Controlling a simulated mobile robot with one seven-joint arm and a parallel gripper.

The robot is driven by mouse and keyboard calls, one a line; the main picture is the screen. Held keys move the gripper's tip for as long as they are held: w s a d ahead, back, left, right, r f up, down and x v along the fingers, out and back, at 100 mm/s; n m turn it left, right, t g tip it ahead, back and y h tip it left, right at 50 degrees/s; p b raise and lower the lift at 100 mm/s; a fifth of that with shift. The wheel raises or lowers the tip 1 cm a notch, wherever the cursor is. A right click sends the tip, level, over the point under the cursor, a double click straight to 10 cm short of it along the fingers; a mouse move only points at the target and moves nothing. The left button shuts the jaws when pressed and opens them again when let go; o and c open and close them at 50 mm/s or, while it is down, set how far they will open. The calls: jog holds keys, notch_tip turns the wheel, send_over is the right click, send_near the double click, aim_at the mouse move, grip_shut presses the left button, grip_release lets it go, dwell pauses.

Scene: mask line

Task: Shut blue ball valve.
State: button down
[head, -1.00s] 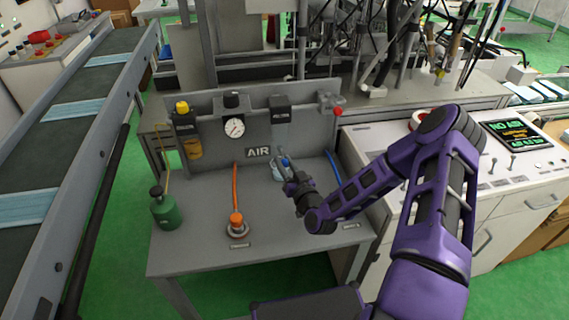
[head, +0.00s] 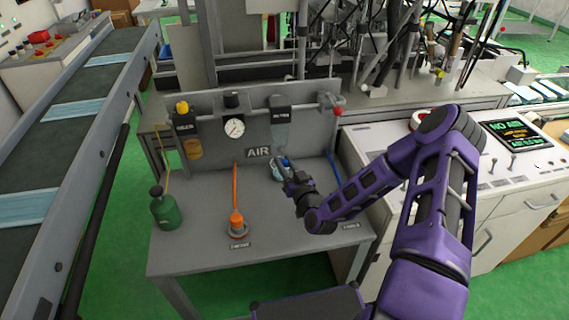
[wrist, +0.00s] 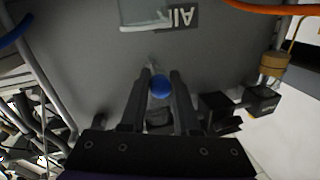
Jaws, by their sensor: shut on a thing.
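A round blue knob (wrist: 160,87) shows between the two fingers of my gripper (wrist: 159,80) in the wrist view, with the fingers close along its sides. The head view shows a small blue part (head: 286,162) at the fingertips of my gripper (head: 283,165), in front of the grey air panel (head: 258,135). My gripper is shut on this blue knob. The fingers and hand hide most of what it is attached to, so I cannot tell the valve's handle angle.
A pressure gauge (head: 235,128), an orange hose (head: 235,190) on an orange fitting (head: 237,219) and a green bottle (head: 165,210) are to the left. A red knob (head: 338,111) and blue hose (head: 334,166) are right.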

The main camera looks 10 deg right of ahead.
jog(key=shift+d+f, duration=0.1)
dwell(0.3)
jog(key=shift+w+d+n+g+y+b, duration=0.15)
jog(key=shift+d+n+g+y+b, duration=0.45)
jog(key=shift+n+y+b, duration=0.55)
jog(key=shift+w+d+n+g+y+b, duration=0.15)
jog(key=shift+d+n+g+y+b, duration=0.5)
jog(key=shift+y, duration=0.85)
jog(key=shift+w+d+n+g+y+b, duration=0.15)
jog(key=shift+d+n+g+y+b, duration=0.25)
jog(key=shift+n+g+y+b, duration=0.6)
jog(key=shift+y, duration=0.45)
jog(key=c, duration=0.6)
grip_release()
jog(key=shift+c, duration=0.2)
jog(key=shift+r, duration=0.2)
